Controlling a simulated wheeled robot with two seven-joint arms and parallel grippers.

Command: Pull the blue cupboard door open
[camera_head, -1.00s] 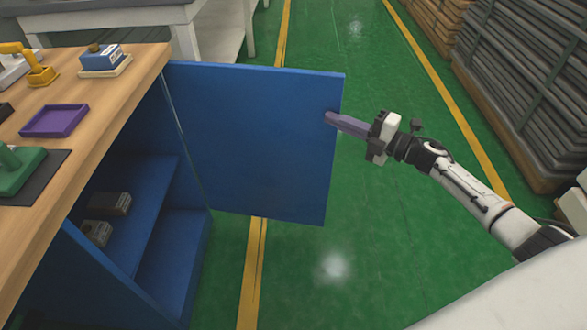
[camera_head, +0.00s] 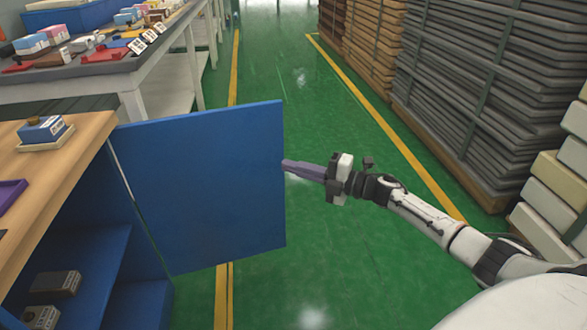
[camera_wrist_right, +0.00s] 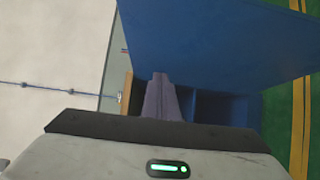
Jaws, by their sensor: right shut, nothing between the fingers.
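The blue cupboard door (camera_head: 205,185) stands swung wide open from the cupboard under the wooden worktop, out over the aisle. In the right wrist view the door (camera_wrist_right: 225,45) fills the upper right. My right gripper (camera_head: 286,165) is shut and empty, its purple fingers at the door's free edge; I cannot tell whether they touch it. The fingers also show in the right wrist view (camera_wrist_right: 160,82). My left gripper is not in view.
The wooden worktop (camera_head: 75,165) at left carries a blue-and-white block (camera_head: 42,128) and a purple tray (camera_head: 8,193). A long table (camera_head: 130,75) with several items stands behind. Stacked grey slabs (camera_head: 490,90) line the right. The green floor (camera_head: 310,110) between is clear.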

